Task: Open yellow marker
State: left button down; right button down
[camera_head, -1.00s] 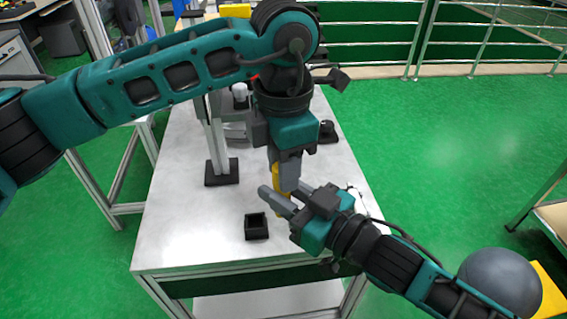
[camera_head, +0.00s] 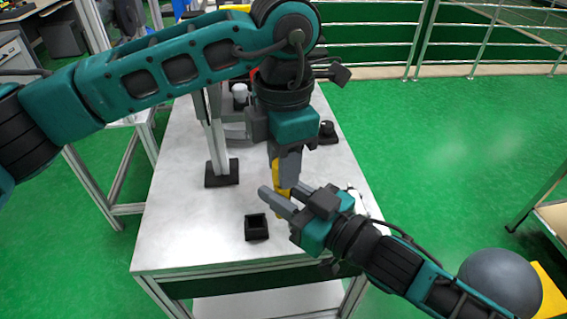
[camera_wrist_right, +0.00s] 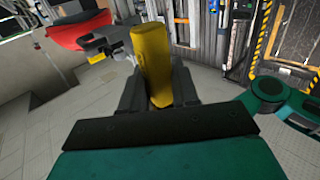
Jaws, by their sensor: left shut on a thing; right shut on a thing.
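The yellow marker (camera_head: 276,175) stands about upright over the front part of the table, partly hidden by my grippers. My left gripper (camera_head: 286,183) points down from above and is shut on its upper part. My right gripper (camera_head: 281,198) comes in from the right and is shut on it lower down. In the right wrist view the marker (camera_wrist_right: 152,62) is a thick yellow rod between the right fingers, leaning slightly. Whether its cap and body are apart cannot be told.
A small black square holder (camera_head: 256,227), open at the top, stands on the white table (camera_head: 180,235) left of the grippers. A metal post on a black foot (camera_head: 221,173) rises behind it. The table's front left is clear.

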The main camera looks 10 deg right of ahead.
pick_arm(q)
jog(key=shift+r, duration=0.7)
jog(key=shift+r, duration=0.1)
